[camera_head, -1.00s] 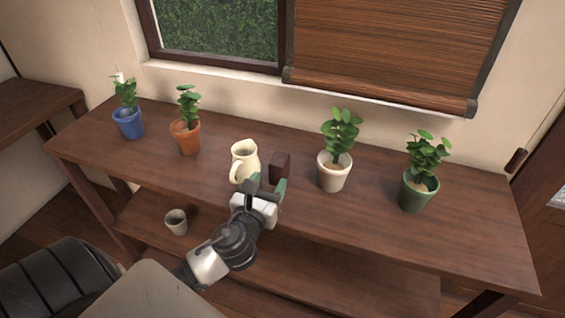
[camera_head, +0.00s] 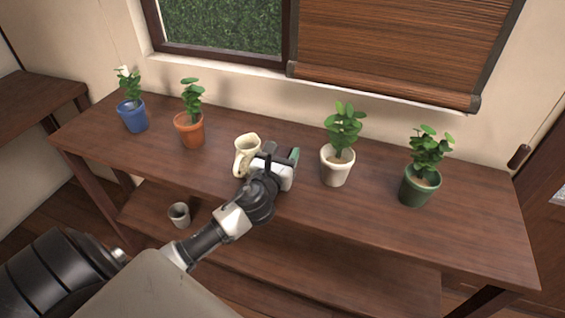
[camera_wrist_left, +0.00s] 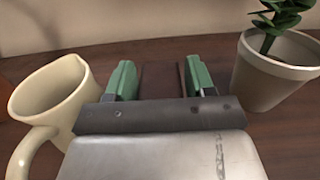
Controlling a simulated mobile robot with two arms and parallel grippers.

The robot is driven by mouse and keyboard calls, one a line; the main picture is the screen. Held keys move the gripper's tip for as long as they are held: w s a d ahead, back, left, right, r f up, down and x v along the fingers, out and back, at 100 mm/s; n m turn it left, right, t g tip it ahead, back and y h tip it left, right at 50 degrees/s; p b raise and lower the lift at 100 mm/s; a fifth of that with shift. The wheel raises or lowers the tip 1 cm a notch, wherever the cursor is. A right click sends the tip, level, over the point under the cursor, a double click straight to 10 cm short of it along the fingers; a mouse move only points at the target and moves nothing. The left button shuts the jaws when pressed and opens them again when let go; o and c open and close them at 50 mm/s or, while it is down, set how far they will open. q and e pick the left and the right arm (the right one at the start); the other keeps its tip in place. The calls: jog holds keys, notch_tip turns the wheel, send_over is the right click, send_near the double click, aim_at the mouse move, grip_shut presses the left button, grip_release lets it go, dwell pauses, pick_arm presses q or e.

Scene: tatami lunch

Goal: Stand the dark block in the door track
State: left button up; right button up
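The dark block (camera_wrist_left: 161,81) shows in the left wrist view, upright between the green fingertips of my left gripper (camera_wrist_left: 161,83). In the head view the block is hidden behind my left gripper (camera_head: 282,156), which is over the long table beside the cream jug (camera_head: 247,154). The fingers are spread about the block, with slim gaps at its sides, so I see no clear grip. The jug also shows at the left of the wrist view (camera_wrist_left: 52,95). My right gripper is out of view. I cannot make out the door track.
The long wooden table (camera_head: 450,235) carries a white-potted plant (camera_head: 337,166) close right of my left gripper, a green-potted plant (camera_head: 419,187) further right, and orange (camera_head: 189,130) and blue (camera_head: 133,116) pots at left. A small cup (camera_head: 179,214) stands on the lower shelf.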

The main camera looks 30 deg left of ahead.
pick_arm(q)
jog(key=c, duration=0.7)
jog(key=shift+r, duration=0.1)
